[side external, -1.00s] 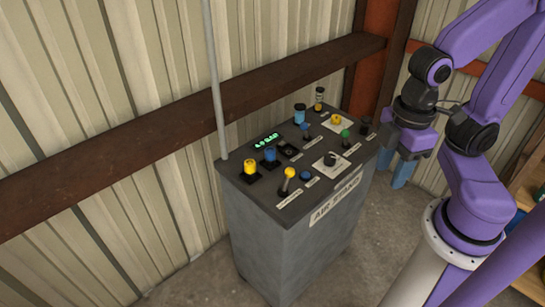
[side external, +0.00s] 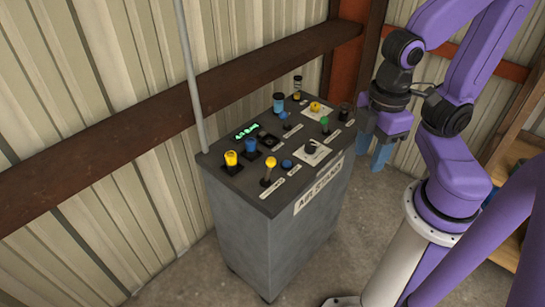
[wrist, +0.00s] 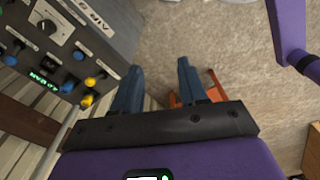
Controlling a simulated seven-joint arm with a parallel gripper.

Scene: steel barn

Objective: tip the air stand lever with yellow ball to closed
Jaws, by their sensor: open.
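The air stand (side external: 290,235) is a grey cabinet with a dark sloping control top. The lever with the yellow ball (side external: 271,162) stands near the front left edge of that top, its stem rising from a dark base with a pale label beside it. Its exact tilt is hard to judge. In the wrist view the yellow ball (wrist: 92,81) shows at the left, on the panel's edge. My gripper (side external: 379,158) is beyond the right end of the stand, fingers pointing down, well apart from the lever. In the wrist view its two blue fingers (wrist: 158,68) are spread and empty.
A yellow knob (side external: 231,159) and a blue knob (side external: 250,147) stand close to the lever, with a blue button (side external: 286,164) beside it. A black dial (side external: 310,147) and green knob (side external: 324,121) are further right. A grey pole (side external: 192,80) rises at the left corner.

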